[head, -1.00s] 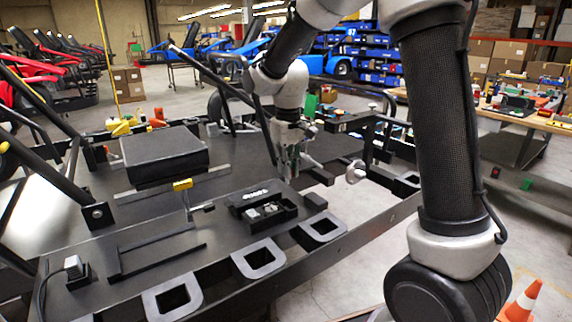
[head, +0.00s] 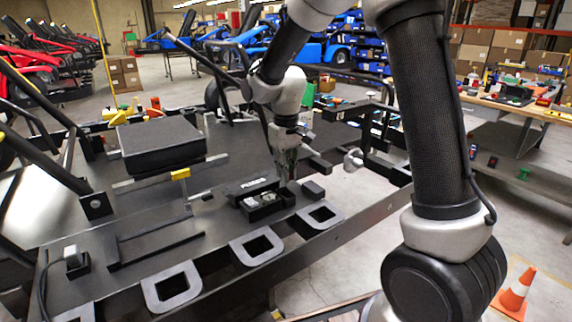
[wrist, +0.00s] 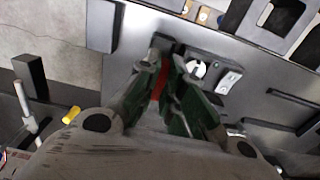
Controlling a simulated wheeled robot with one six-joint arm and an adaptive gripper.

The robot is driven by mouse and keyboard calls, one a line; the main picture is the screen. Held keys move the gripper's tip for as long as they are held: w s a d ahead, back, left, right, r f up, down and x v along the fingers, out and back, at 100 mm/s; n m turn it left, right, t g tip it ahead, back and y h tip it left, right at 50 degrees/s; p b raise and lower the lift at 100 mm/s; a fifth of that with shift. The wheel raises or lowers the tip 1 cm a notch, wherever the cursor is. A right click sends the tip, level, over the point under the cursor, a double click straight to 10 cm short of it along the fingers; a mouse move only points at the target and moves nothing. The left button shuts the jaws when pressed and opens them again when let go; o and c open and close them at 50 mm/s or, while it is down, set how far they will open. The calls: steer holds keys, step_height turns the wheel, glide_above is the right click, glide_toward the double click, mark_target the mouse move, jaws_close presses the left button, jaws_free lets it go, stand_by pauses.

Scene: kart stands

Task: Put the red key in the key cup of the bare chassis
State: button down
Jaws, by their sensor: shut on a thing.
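My gripper (wrist: 163,68) is shut on the red key (wrist: 159,82), which shows as a red strip between the fingers in the wrist view. In the head view my gripper (head: 287,178) points down close above the chassis deck (head: 225,215), by the right back of a black tray (head: 268,210). The tray has compartments with pale items in them. In the wrist view a white round item (wrist: 196,68) lies just right of the fingertips. A small black block (head: 312,190) stands right of the tray. I cannot tell which part is the key cup.
A black seat-like box (head: 160,145) stands on the deck at left. Dark frame tubes rise at far left and behind. Flat looped brackets (head: 257,246) line the front edge. An orange cone (head: 515,290) stands at lower right. A workbench (head: 525,110) is at right.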

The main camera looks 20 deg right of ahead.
steer(key=shift+f, duration=1.55)
steer(key=c, duration=1.5)
jaws_free()
steer(key=shift+r, duration=0.1)
step_height(320, 180, up, 12)
steer(key=shift+f, duration=0.1)
